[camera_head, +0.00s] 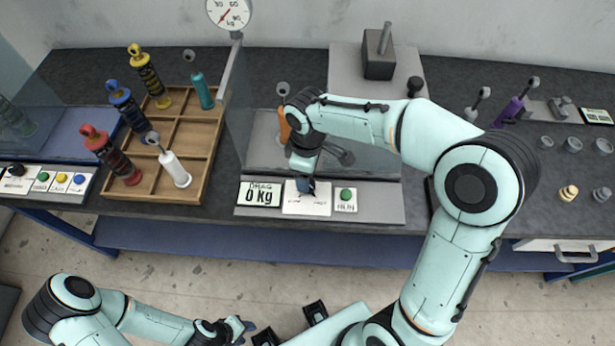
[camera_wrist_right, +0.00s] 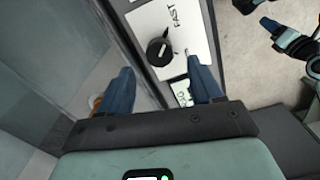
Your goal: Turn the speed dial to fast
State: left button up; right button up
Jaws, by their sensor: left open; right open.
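The speed dial (camera_wrist_right: 158,50) is a round black knob on a white plate (camera_wrist_right: 142,19) in the right wrist view. The word FAST is printed on the plate above and to the right of the knob there. In the head view my right gripper (camera_head: 305,186) hangs over the white plate (camera_head: 307,205) and hides the dial. My left gripper (camera_head: 240,329) is open and empty, low in front of the bench.
A wooden tray (camera_head: 205,172) of shock absorbers stands to the left, beside a clear panel. A round gauge (camera_head: 229,13) stands behind. The floor in front is free.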

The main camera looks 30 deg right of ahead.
notch_tip(320, 180, up, 9)
jog(key=p, duration=0.1)
jog(key=shift+f, duration=0.15)
jog(key=shift+f, duration=0.1)
dwell(0.4)
